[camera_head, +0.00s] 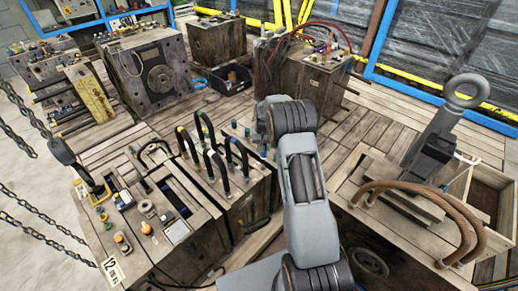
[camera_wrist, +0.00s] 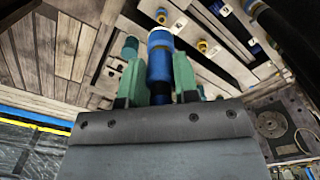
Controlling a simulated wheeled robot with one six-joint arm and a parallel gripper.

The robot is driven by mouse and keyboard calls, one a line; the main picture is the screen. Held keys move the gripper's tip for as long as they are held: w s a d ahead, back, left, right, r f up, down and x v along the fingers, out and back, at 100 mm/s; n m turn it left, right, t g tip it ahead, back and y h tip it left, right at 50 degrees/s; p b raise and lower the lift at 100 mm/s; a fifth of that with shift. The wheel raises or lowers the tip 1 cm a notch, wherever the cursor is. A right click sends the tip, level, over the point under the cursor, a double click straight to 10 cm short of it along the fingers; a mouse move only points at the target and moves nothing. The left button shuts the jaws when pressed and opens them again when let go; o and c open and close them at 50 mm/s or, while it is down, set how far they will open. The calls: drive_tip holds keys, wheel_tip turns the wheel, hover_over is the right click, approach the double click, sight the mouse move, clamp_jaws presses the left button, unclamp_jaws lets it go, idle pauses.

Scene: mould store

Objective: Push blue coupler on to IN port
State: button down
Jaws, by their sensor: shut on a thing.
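The blue coupler (camera_wrist: 160,62) is upright in the middle of the wrist view, between my gripper's (camera_wrist: 159,76) two green fingers. The fingers are shut on its sides. No IN marking is readable, so I cannot say which fitting is the IN port. In the head view my arm hides the gripper and most of what it holds, beside the mould block with black hoses (camera_head: 245,185).
A teal fitting (camera_wrist: 130,47) stands close left of the coupler. Brass fittings (camera_wrist: 203,46) with numbered tags stand to the right. In the head view, black hose loops (camera_head: 212,150) rise left of my arm, and a crate with brown hoses (camera_head: 420,205) stands right.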

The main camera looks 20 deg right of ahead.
sight(263, 154)
drive_tip(key=shift+w+d+f+b, duration=0.35)
drive_tip(key=shift+w+f, duration=0.2)
drive_tip(key=shift+w, duration=0.15)
drive_tip(key=shift+a+f+b, duration=0.1)
drive_tip(key=shift+f+b, duration=0.35)
drive_tip(key=shift+f, duration=0.25)
drive_tip(key=shift+f+b, duration=1.25)
drive_tip(key=shift+f, duration=0.85)
drive_tip(key=shift+s, duration=0.2)
drive_tip(key=shift+f+b, duration=1.3)
drive_tip(key=shift+f, duration=0.2)
idle(1.0)
drive_tip(key=c, duration=0.8)
unclamp_jaws()
